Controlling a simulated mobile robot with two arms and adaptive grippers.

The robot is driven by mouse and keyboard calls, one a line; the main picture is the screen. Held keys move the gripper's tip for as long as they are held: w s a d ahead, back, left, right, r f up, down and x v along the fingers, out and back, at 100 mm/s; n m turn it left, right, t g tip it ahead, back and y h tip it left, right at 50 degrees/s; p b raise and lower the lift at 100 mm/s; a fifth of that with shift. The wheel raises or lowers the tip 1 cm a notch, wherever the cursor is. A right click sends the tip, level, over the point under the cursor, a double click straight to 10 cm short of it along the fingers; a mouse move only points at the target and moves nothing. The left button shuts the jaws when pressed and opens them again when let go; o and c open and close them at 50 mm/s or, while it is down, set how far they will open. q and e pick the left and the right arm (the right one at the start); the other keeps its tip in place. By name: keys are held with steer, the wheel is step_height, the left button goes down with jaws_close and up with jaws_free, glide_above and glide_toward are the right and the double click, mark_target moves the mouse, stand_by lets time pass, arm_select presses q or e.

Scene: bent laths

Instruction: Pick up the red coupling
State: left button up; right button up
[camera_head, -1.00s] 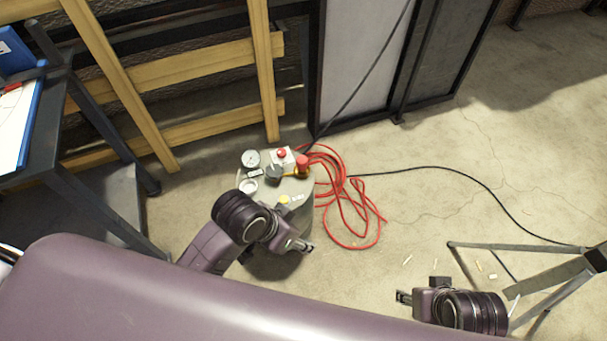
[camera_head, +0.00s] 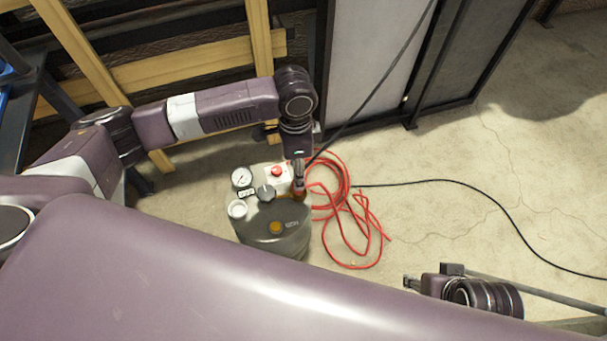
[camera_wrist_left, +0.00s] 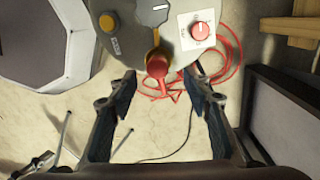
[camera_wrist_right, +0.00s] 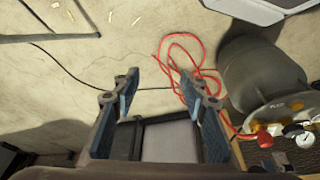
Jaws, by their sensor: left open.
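The red coupling (camera_wrist_left: 157,66) sits on a brass fitting at the edge of the grey tank's top (camera_wrist_left: 135,42). In the right wrist view the coupling (camera_wrist_right: 265,141) shows at the lower right. My left gripper (camera_wrist_left: 158,82) is open, pointing down, with its fingertips on either side of the coupling in the left wrist view; I see no contact. In the head view my left gripper (camera_head: 298,172) hides most of the coupling, and the brass fitting shows below it. My right gripper (camera_wrist_right: 161,76) is open and empty, away from the tank, at the lower right of the head view (camera_head: 408,284).
Red hose (camera_head: 352,225) lies coiled beside the tank.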

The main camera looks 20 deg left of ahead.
mark_target(308, 186)
arm_select(q)
steer(key=shift+s+f+b, duration=0.2)
steer(key=shift+f, duration=0.3)
steer(key=shift+s+f+b, duration=0.15)
steer(key=shift+f, duration=0.35)
step_height(308, 186, down, 3)
steer(key=shift+w+d+r+b, duration=0.1)
steer(key=shift+d+b, duration=0.05)
steer(key=shift+b, duration=0.55)
step_height(308, 186, down, 2)
steer(key=shift+b, duration=0.3)
jaws_close()
arm_select(e)
steer(key=shift+w+a+r+t, duration=0.1)
steer(key=shift+w+a+t, duration=0.15)
steer(key=shift+w+t, duration=0.45)
steer(key=shift+w+a+r+t, duration=0.1)
steer(key=shift+w+a+t, duration=0.2)
steer(key=shift+w, duration=0.7)
